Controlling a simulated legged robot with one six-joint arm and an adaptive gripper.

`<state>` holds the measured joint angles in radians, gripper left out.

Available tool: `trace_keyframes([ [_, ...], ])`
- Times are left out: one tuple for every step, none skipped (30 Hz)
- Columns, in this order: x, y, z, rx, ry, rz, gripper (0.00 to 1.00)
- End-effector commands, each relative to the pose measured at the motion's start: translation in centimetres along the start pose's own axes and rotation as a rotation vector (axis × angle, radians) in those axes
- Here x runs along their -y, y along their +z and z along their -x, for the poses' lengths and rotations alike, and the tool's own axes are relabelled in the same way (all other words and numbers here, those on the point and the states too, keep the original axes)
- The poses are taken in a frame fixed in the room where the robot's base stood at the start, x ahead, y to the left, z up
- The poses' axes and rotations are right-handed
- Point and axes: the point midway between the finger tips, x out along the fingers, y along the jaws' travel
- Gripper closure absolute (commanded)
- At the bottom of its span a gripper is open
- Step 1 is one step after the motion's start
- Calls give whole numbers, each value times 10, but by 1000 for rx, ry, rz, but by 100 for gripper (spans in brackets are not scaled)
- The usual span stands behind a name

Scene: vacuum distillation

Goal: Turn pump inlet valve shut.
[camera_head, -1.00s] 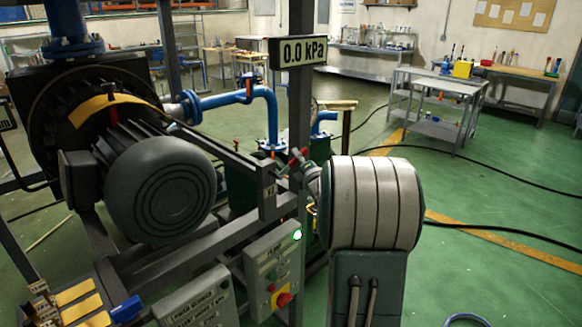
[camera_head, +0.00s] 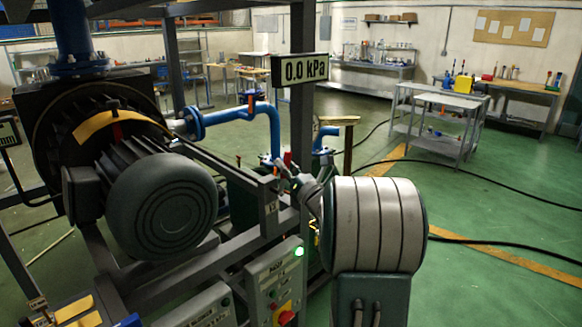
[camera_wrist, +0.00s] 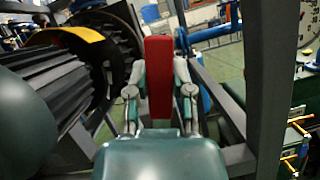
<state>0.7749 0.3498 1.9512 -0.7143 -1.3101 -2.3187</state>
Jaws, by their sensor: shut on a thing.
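The red valve handle (camera_wrist: 158,78) stands upright in the middle of the wrist view, between the two fingers of my gripper (camera_wrist: 160,92). The fingers are shut on it from both sides. In the head view the handle (camera_head: 287,158) is a small red bar just beyond the end of my arm, beside the grey frame post. My gripper (camera_head: 288,172) is small there and partly hidden by my wrist. The valve body under the handle is hidden, so I cannot tell its exact position.
A pump motor (camera_head: 163,208) and grey frame post (camera_head: 302,115) stand close on the left. A display (camera_head: 305,69) reads 0.0 kPa. A control box (camera_head: 272,284) with a lit green lamp sits below. Blue pipe (camera_head: 272,125) runs behind. Green floor at right is open, with cables.

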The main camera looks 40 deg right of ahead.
Motion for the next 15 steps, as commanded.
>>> trace_keyframes([
  [-4,0,-1,1,16,33,100],
  [-6,0,-1,1,25,52,100],
  [-8,0,0,1,34,76,100],
  [-9,0,0,1,41,95,100],
  [-10,0,0,0,48,110,100],
  [-12,-1,0,0,57,132,100],
  [-14,-1,0,0,63,145,100],
  [-15,-1,0,0,68,159,100],
  [-16,-1,0,0,75,174,100],
  [-17,-2,0,0,79,185,100],
  [-18,-2,0,0,83,195,100],
  [-18,-2,0,-1,87,205,100],
  [-19,-2,0,-1,91,213,100],
  [-20,-3,0,-1,93,220,100],
  [-20,-3,1,-2,96,227,100],
])
